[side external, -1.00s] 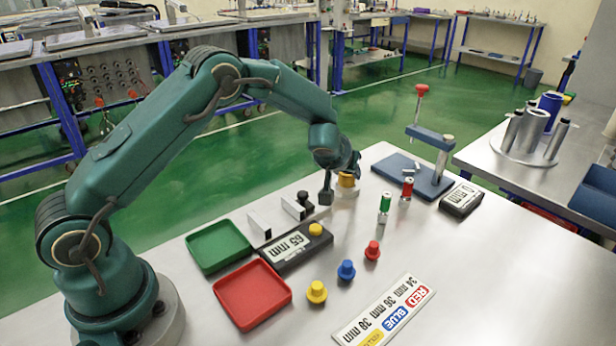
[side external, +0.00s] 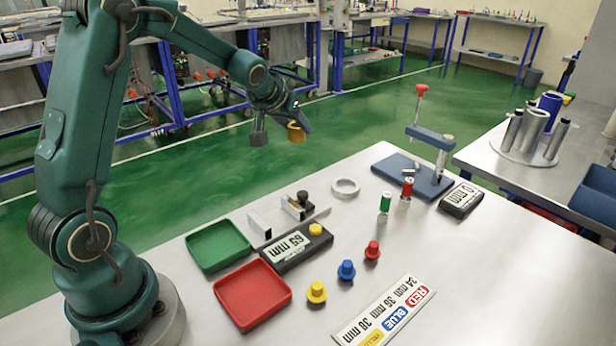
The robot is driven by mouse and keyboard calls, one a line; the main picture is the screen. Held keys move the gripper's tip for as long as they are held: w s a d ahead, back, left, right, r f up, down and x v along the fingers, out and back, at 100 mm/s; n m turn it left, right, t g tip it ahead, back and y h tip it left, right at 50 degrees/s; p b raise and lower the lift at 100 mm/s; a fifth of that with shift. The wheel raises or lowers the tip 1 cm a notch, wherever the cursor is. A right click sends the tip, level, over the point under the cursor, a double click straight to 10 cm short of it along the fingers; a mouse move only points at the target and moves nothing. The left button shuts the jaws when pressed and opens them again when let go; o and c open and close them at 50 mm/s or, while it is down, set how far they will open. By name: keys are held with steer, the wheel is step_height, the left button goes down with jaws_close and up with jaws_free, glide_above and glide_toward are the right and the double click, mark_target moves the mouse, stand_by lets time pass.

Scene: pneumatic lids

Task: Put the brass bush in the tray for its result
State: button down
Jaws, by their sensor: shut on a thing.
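The brass bush (side external: 296,133) is a short golden ring held up in the air by my gripper (side external: 279,132), high above and behind the bench's back edge. One dark finger shows to the left of the bush; its exact contact with the fingers is hard to make out. The green tray (side external: 219,246) and the red tray (side external: 252,294) lie empty at the front left of the bench, well below my gripper. A pale ring seat (side external: 345,188) on the bench is empty.
A caliper-like gauge (side external: 290,248) with a display and yellow button stands beside the trays. Yellow (side external: 316,292), blue (side external: 346,270) and red (side external: 372,250) plugs stand in front. A colour legend card (side external: 384,311) lies at front. A blue press stand (side external: 412,175) and another display (side external: 461,200) are right.

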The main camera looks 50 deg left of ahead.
step_height(320, 180, up, 5)
steer(key=s+n+g+y, duration=0.4)
steer(key=s+n+g, duration=1)
steer(key=s, duration=1.8)
steer(key=n+t, duration=0.3)
glide_above(223, 250)
step_height(223, 250, down, 12)
steer(key=shift+f, duration=1.95)
steer(key=shift+f, duration=0.1)
steer(key=shift+c, duration=1.9)
jaws_free()
